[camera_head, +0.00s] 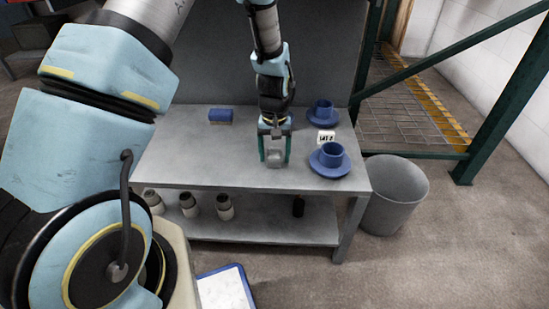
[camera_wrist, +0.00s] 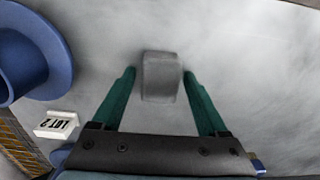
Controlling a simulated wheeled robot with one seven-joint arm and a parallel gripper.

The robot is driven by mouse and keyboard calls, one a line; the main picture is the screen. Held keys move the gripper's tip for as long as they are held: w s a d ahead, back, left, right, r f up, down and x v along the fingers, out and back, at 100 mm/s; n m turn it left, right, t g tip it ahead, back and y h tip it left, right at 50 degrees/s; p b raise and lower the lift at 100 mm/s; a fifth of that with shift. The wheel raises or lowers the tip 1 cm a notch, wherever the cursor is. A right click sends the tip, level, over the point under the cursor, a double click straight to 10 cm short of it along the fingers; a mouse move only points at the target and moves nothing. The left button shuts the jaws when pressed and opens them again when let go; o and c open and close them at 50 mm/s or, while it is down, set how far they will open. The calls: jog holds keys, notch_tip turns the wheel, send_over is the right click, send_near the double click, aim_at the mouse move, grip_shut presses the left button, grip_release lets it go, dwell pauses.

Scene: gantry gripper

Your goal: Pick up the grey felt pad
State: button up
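The grey felt pad (camera_wrist: 160,77) is a small grey block. In the wrist view it shows between the two green fingers of my gripper (camera_wrist: 164,84), with a gap on either side. In the head view the pad (camera_head: 274,158) is at the front middle of the grey table (camera_head: 180,160), and my gripper (camera_head: 274,150) is over it, pointing down, with a finger on each side. The fingers are open. I cannot tell how far the fingertips are above the tabletop.
Two blue flanged cups (camera_head: 329,161) (camera_head: 322,112) stand right of my gripper, with a white "LOT 2" label (camera_head: 326,138) between them. A blue block (camera_head: 220,116) lies back left. Several jars (camera_head: 224,207) stand on the lower shelf. A grey bin (camera_head: 397,195) stands right of the table.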

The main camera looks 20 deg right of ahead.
aim_at(274, 153)
grip_shut()
jog(key=shift+r+p, duration=0.95)
jog(key=shift+r, duration=4.05)
